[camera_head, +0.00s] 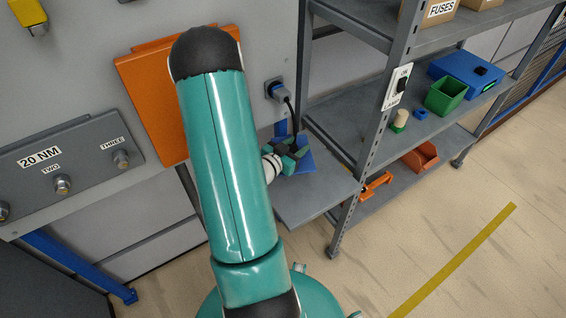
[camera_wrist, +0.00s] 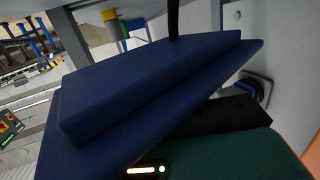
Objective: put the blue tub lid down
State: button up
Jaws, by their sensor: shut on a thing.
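The blue tub lid (camera_head: 306,164) is at the end of my arm, beside the shelf rack's left post and over a grey ledge (camera_head: 318,196). My gripper (camera_head: 289,156) is shut on it, and its jaws partly hide it. In the wrist view the lid (camera_wrist: 150,75) fills the middle as a dark blue, stepped slab, tilted across the picture. A black part of my gripper shows below it. I cannot tell whether the lid touches the ledge.
A grey shelf rack (camera_head: 372,150) stands to the right, with a green bin (camera_head: 445,95), a blue box (camera_head: 468,72) and an orange bin (camera_head: 420,157). A plug with a black cable (camera_head: 279,91) is on the wall close above my gripper. An orange panel (camera_head: 150,100) is at left.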

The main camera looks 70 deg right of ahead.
jog(key=w+f, duration=0.2)
jog(key=w+a+f, duration=0.1)
jog(key=w+f, duration=0.1)
jog(key=f, duration=0.1)
jog(key=shift+f, duration=1.6)
jog(key=shift+f, duration=0.1)
jog(key=o, duration=1.1)
